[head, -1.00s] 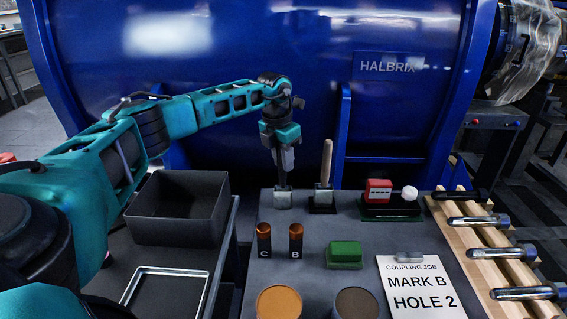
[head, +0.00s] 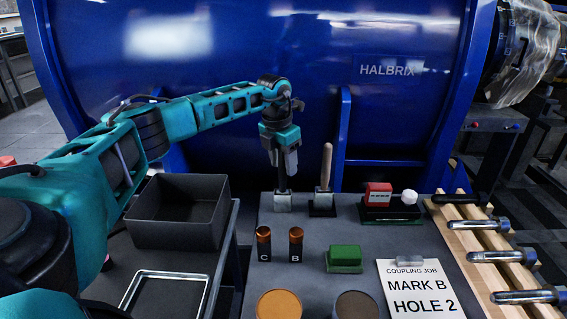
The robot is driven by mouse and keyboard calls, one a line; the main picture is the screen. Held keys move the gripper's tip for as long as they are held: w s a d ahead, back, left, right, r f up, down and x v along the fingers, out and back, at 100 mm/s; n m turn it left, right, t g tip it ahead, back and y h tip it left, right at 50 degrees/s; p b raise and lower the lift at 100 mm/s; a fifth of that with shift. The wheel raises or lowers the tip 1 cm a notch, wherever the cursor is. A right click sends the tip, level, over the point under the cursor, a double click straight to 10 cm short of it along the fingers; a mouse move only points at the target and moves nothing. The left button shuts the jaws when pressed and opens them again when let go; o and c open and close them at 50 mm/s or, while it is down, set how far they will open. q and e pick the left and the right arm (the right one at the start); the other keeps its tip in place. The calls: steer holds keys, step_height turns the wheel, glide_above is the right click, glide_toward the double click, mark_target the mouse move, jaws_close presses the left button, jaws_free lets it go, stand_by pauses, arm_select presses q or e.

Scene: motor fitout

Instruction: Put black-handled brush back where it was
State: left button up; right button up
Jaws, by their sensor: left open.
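The black-handled brush (head: 283,182) stands upright in a light grey block (head: 283,202) at the back left of the grey table. Its dark handle rises from the block to between the fingers of my left gripper (head: 283,165). The gripper points down from above with its fingers apart, one on each side of the handle. The top of the handle is hidden by the gripper. My right gripper is not in view.
A wooden-handled tool (head: 326,170) stands in a black block close to the right.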

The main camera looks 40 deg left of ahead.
arm_select(q)
step_height(320, 180, up, 12)
steer(key=s+p, duration=0.1)
steer(key=p, duration=0.2)
steer(key=shift+s+f, duration=0.25)
steer(key=shift+s, duration=0.1)
